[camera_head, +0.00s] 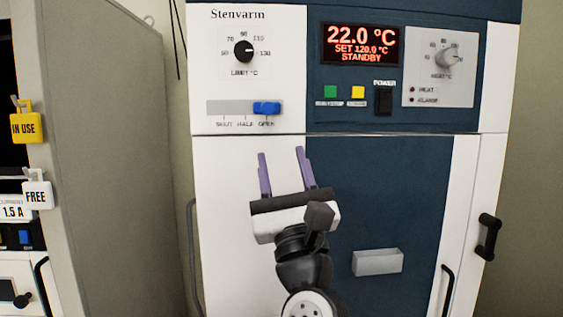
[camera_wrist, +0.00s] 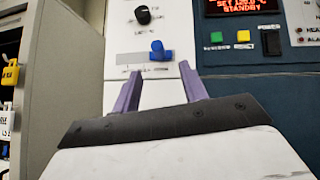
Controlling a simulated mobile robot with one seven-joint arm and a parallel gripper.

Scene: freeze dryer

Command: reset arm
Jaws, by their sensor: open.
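My gripper (camera_head: 283,168) is raised in front of the cabinet door, below the control panel. Its two purple fingers point up and stand apart with nothing between them. In the wrist view the open fingers (camera_wrist: 160,92) point at the panel, with the blue slider (camera_wrist: 158,52) just above and between them. In the head view the blue slider (camera_head: 267,108) sits at the right end of its track, over the OPEN mark. The fingertips look below the slider; I cannot tell the distance in depth.
The display (camera_head: 361,44) reads 22.0 °C, SET 120.0 °C, STANDBY. Below it are a green button (camera_head: 330,92), a yellow button (camera_head: 358,92) and a black power switch (camera_head: 383,101). A grey tray (camera_head: 377,262) and a black handle (camera_head: 487,236) stick out. Another cabinet (camera_head: 110,150) stands at left.

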